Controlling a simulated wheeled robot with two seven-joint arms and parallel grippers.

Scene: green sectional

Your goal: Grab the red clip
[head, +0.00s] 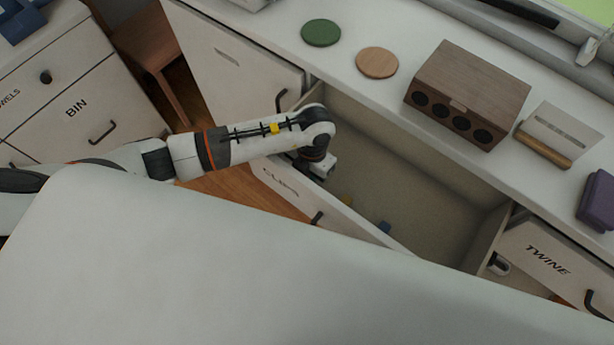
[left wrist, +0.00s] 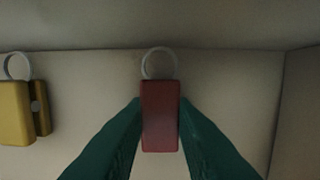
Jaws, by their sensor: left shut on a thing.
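The red clip (left wrist: 160,117), with a pale ring at its top end, is in the middle of the left wrist view. My left gripper's two green fingers (left wrist: 160,133) are shut on its sides. In the head view my left arm reaches into the open drawer (head: 400,165) labelled CLIPS, and my left gripper (head: 322,172) is low at its front left. The red clip is hidden there behind the gripper. My right gripper is not in view.
A yellow clip (left wrist: 16,112) lies left of the red one in the drawer. A blue item (head: 384,227) lies near the drawer front. On the counter stand a green disc (head: 321,33), a tan disc (head: 377,62) and a brown box (head: 467,92). A large pale surface fills the foreground.

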